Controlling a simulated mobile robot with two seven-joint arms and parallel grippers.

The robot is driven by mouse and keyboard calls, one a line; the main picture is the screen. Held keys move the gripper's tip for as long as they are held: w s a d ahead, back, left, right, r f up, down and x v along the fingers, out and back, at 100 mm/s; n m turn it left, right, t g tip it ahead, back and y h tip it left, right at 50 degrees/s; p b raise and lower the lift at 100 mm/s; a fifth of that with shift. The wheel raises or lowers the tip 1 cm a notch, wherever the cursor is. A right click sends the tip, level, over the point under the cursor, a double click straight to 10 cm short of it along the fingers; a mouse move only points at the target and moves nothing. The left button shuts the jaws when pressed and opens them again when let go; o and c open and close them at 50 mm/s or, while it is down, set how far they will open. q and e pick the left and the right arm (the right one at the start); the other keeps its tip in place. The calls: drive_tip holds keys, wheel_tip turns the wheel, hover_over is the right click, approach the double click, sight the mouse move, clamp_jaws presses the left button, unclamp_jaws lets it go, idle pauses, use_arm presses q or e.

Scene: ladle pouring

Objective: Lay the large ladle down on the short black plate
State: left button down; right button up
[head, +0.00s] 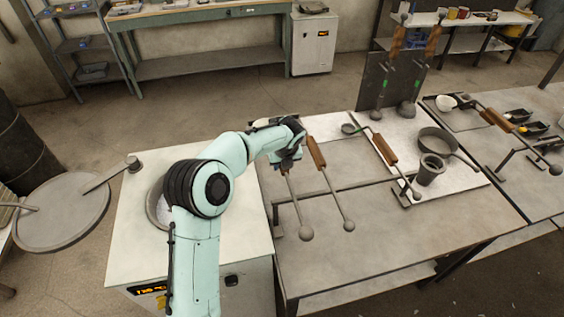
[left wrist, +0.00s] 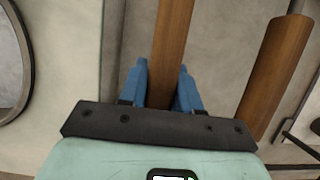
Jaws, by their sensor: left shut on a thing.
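My left gripper (head: 288,152) is shut around the wooden handle of a ladle (head: 296,206); its fingers (left wrist: 163,88) straddle the handle (left wrist: 172,40) in the left wrist view. The ladle's thin shaft runs toward the near side to a ball end. Its bowl is hidden behind my arm. A second wooden-handled ladle (head: 317,153) lies just right of it, also seen in the left wrist view (left wrist: 275,75). Low dark brackets stand at the table's near left (head: 277,218) and mid right (head: 402,192); I cannot tell which is the short black plate. My right gripper is not in view.
Further right are another ladle (head: 384,150), a pan (head: 437,140) and a grey crucible (head: 430,170). A tall dark rack (head: 372,75) holds two upright ladles. The white furnace (head: 140,248) is at left. The table's near part (head: 400,235) is clear.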

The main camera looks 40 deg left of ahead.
use_arm(q)
drive_tip(key=shift+w, duration=0.1)
idle(0.6)
drive_tip(key=c, duration=0.7)
unclamp_jaws()
drive_tip(key=shift+f, duration=0.2)
drive_tip(key=p+v, duration=0.1)
drive_tip(key=v, duration=1.2)
drive_tip(key=shift+d+r, duration=0.1)
drive_tip(key=shift+r, duration=0.1)
wheel_tip(320, 180, up, 7)
drive_tip(key=p, duration=0.3)
drive_tip(key=shift+r, duration=0.1)
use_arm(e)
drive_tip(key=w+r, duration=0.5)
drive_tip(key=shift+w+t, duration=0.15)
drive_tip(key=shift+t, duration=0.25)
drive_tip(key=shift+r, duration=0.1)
